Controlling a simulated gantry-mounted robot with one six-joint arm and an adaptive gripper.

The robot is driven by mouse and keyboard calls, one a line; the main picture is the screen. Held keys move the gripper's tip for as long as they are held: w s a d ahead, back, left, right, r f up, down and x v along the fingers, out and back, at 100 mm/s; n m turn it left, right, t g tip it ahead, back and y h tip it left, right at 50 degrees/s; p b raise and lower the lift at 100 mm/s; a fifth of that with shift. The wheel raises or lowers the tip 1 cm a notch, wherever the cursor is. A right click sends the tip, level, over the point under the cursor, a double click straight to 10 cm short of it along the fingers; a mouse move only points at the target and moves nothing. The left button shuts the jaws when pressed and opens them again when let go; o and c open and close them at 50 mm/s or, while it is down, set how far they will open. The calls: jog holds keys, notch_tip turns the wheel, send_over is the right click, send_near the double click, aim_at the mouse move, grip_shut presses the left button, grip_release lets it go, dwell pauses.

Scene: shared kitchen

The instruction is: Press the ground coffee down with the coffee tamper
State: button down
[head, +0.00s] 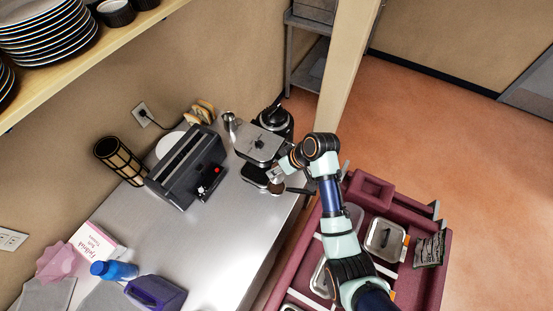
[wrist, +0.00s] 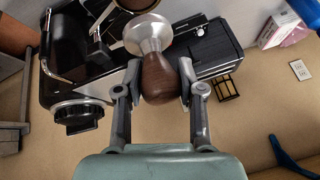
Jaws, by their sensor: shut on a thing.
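The coffee tamper (wrist: 160,78) has a brown wooden handle and a shiny metal base. My gripper (wrist: 158,88) is shut on its handle, one finger on each side. The metal base points away from the gripper, towards a round, brownish, rimmed thing at the top edge of the wrist view, partly cut off. It may be the portafilter with the ground coffee; contact with it is unclear. In the head view my gripper (head: 284,168) is beside the front of the coffee machine (head: 258,147). A dark handle (head: 300,191) sticks out to the right below it.
A black toaster-like appliance (head: 188,168) stands left of the machine on the steel counter (head: 228,225). A blue bottle (head: 113,270) and a purple container (head: 155,293) are at the near left. A maroon cart (head: 432,285) with trays stands right of the counter. The middle counter is clear.

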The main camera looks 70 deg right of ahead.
aim_at(279, 179)
jog(key=shift+a+f+b, duration=0.3)
jog(key=shift+f+b, duration=0.05)
notch_tip(279, 179, down, 5)
jog(key=b, duration=0.4)
jog(key=shift+r, duration=0.2)
jog(key=shift+f+b, duration=0.5)
jog(key=shift+f, duration=0.1)
jog(key=shift+f, duration=0.6)
jog(key=shift+r, duration=0.15)
notch_tip(279, 179, up, 7)
jog(key=p, duration=0.6)
jog(key=shift+d+p, duration=0.1)
jog(key=shift+p, duration=0.2)
dwell(0.7)
